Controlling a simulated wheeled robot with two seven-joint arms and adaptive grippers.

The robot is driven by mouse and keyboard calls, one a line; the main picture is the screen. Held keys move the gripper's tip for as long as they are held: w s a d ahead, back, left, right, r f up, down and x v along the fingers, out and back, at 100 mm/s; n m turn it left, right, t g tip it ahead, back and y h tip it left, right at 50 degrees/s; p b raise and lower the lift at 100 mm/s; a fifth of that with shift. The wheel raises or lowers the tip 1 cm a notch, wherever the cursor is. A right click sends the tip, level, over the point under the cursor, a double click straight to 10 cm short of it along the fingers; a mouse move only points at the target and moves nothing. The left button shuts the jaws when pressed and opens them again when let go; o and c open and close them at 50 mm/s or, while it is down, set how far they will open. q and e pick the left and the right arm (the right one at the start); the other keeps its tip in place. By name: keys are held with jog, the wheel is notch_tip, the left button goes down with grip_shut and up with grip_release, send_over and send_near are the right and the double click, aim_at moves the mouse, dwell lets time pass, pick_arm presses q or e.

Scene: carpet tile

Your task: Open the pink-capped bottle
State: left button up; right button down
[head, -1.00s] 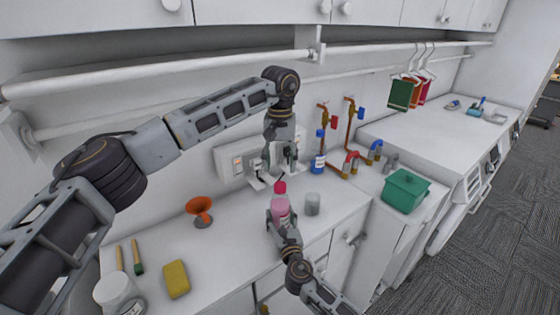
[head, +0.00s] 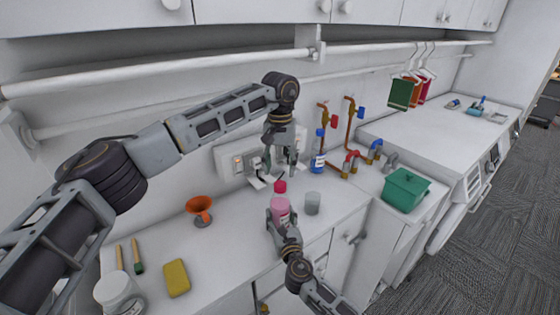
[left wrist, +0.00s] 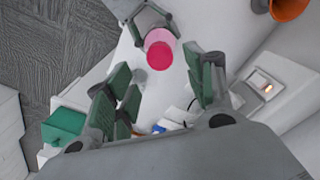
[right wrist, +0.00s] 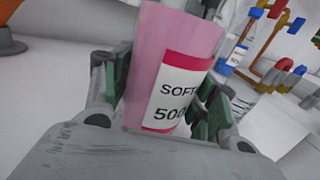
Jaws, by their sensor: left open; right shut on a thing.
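The pink bottle (head: 281,212) with its dark pink cap (head: 280,187) stands upright on the white counter. My right gripper (head: 279,217) is shut around the bottle's body; in the right wrist view the bottle (right wrist: 165,60) and its white label fill the space between the fingers. My left gripper (head: 280,168) is open and points down just above and behind the cap. In the left wrist view the cap (left wrist: 159,55) lies beyond the open fingers (left wrist: 160,85), with nothing between them.
A blue bottle (head: 318,150), pipes with taps and a green box (head: 405,190) are further right. An orange funnel (head: 200,208), a yellow sponge (head: 176,278) and a white jar (head: 118,292) are at left.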

aim_at(280, 183)
pick_arm(q)
jog(key=shift+f, duration=3.25)
